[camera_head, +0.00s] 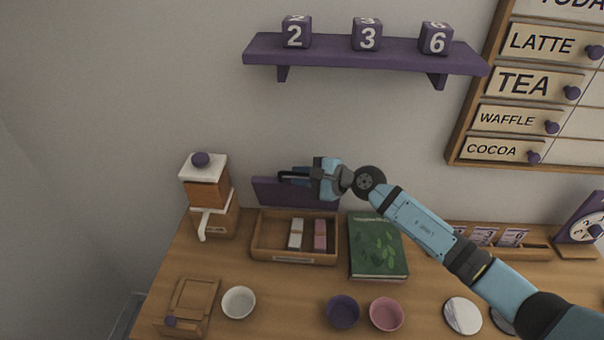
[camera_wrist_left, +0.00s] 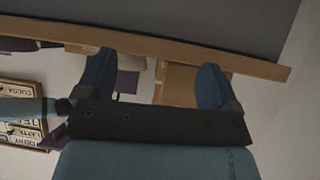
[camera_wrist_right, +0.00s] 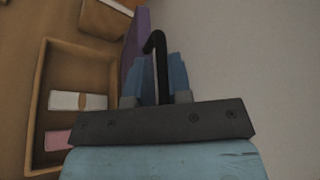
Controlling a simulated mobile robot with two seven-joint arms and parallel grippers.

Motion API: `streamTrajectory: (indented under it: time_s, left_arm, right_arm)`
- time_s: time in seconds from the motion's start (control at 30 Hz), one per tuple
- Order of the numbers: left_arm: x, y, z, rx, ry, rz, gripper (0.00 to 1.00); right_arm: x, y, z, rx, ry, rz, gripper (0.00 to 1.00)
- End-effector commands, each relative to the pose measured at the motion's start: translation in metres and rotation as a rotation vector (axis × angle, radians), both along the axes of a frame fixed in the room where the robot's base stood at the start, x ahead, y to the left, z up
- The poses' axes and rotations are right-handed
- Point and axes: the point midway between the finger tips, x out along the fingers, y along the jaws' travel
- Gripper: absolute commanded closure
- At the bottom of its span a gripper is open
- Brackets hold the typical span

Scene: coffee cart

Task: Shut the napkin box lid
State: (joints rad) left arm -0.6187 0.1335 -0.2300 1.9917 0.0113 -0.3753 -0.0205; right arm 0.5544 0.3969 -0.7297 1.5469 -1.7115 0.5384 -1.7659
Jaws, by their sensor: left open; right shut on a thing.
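The napkin box (camera_head: 255,240) is an open wooden tray at the back of the counter, with a white bundle (camera_head: 296,234) and a pink bundle (camera_head: 320,235) inside. Its purple lid (camera_head: 267,193) stands raised along the back edge, near the wall. My right gripper (camera_head: 304,177) is at the top of the lid, shut on its black handle (camera_wrist_right: 160,62), which shows between the fingers in the right wrist view. The fingers hide part of the lid. My left gripper (camera_wrist_left: 155,80) is open and empty in its own wrist view, and out of the head view.
A green book (camera_head: 378,247) lies right of the box. A dispenser with a white lid (camera_head: 204,168) stands to its left. Bowls, including a white one (camera_head: 238,302) and a purple one (camera_head: 343,311), stand in front. A purple shelf (camera_head: 365,55) hangs above.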

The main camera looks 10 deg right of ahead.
Motion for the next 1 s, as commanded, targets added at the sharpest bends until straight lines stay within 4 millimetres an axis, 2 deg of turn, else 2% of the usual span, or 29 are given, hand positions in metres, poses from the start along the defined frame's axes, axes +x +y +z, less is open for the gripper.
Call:
streamTrajectory:
  time_s: [0.03,0.3,0.6,0.8,1.0]
  left_arm:
    - [0.000,-0.002,-0.014,-0.002,0.001,-0.003,0.13]
    - [0.002,-0.004,-0.049,-0.005,-0.004,-0.011,0.13]
    - [0.002,-0.001,-0.082,0.001,-0.004,-0.007,0.13]
    - [0.001,-0.001,-0.092,-0.003,0.008,-0.004,0.13]
    - [0.004,-0.002,-0.086,-0.010,0.000,-0.002,0.13]
  right_arm:
    - [-0.008,0.001,-0.010,-0.009,-0.038,0.002,1.00]
    - [-0.043,0.008,-0.027,-0.047,-0.237,0.002,1.00]
    - [-0.069,0.013,-0.044,-0.081,-0.404,0.000,1.00]
    - [-0.076,0.015,-0.049,-0.093,-0.459,0.001,1.00]
    - [-0.078,0.015,-0.049,-0.097,-0.475,0.000,1.00]
